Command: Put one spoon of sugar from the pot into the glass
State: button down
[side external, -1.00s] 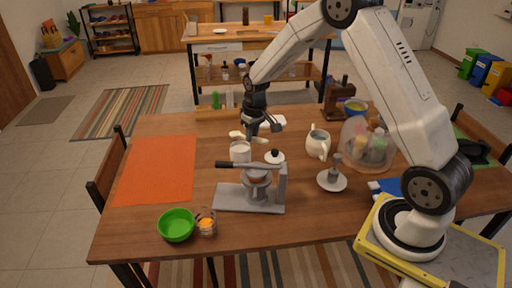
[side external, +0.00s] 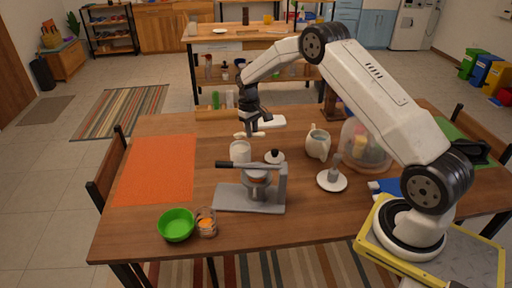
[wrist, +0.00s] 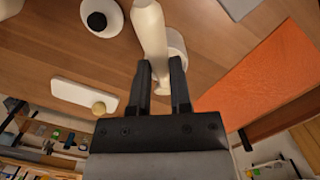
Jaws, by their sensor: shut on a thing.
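My gripper (side external: 254,132) is shut on a cream spoon (side external: 243,135) above the table, behind the pot. In the wrist view the spoon (wrist: 150,30) runs between the fingers (wrist: 160,68); its bowl and any contents are not clear. The white pot (side external: 240,152) stands uncovered on the table; it shows partly behind the spoon in the wrist view (wrist: 177,43). Its contents cannot be made out. A white lid with a black knob (side external: 274,157) lies to its right. A small clear glass (side external: 206,228) with something orange inside stands at the front, beside a green bowl (side external: 176,225).
A grey press-like stand (side external: 250,197) lies between the pot and the glass. A white jug (side external: 318,145), a white dish with a grey upright (side external: 332,180) and a clear dome (side external: 365,145) stand right. A white tray (side external: 271,122) lies behind. The orange mat (side external: 155,170) is clear.

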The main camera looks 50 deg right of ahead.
jog(key=shift+w+f, duration=0.15)
jog(key=shift+f, duration=0.35)
jog(key=shift+w+f, duration=0.1)
jog(key=shift+f, duration=0.1)
jog(key=shift+f, duration=0.15)
dwell(0.5)
jog(key=shift+f, duration=1.9)
jog(key=shift+r, duration=0.1)
jog(key=shift+r, duration=1.05)
jog(key=shift+r, duration=0.1)
jog(key=shift+r+t+h, duration=0.15)
jog(key=shift+r+t, duration=0.05)
jog(key=shift+t, duration=0.8)
jog(key=shift+r+t+h, duration=0.15)
jog(key=shift+r+t, duration=0.05)
jog(key=shift+t, duration=0.8)
